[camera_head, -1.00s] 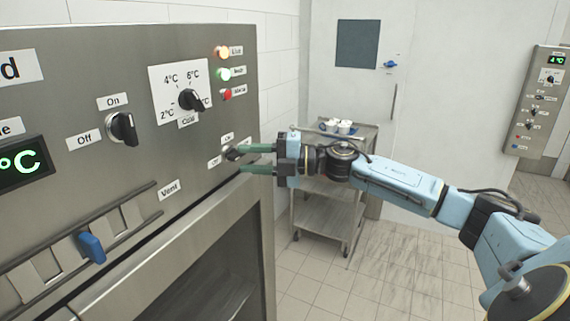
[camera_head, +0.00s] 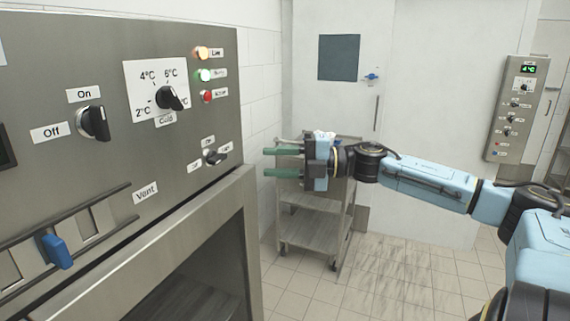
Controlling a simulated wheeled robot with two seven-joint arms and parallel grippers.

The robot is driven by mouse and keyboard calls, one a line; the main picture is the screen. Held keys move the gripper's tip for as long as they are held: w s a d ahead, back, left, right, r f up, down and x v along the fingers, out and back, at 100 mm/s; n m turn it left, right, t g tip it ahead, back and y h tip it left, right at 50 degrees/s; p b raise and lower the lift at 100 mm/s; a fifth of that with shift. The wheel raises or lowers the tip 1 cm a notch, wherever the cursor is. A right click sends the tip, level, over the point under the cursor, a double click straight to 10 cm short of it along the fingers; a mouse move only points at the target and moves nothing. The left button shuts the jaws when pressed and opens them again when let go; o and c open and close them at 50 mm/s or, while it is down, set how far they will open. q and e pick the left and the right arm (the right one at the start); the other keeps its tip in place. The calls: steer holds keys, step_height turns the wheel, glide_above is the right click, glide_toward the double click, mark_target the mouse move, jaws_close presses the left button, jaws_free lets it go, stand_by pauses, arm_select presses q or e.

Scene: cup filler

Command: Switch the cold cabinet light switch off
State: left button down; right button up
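The steel cabinet front (camera_head: 170,215) fills the left of the head view. A small dark knob (camera_head: 214,157) sits near its right edge, with small labels around it; one reads like On, the others are too small to be sure. The knob's handle looks roughly level, but I cannot tell its exact setting. A larger knob (camera_head: 95,123) further left has On above it and Off to its left. My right gripper (camera_head: 268,162) is open and empty, to the right of the small knob and apart from it. My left gripper is not in view.
A temperature dial (camera_head: 170,98) and several lamps (camera_head: 204,75) sit above the small knob. A blue-handled Vent slider (camera_head: 57,252) is at lower left. A steel trolley (camera_head: 310,232) stands behind my gripper. Another control panel (camera_head: 515,110) hangs at far right. The floor between is clear.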

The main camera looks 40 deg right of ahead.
steer(key=shift+v, duration=0.8)
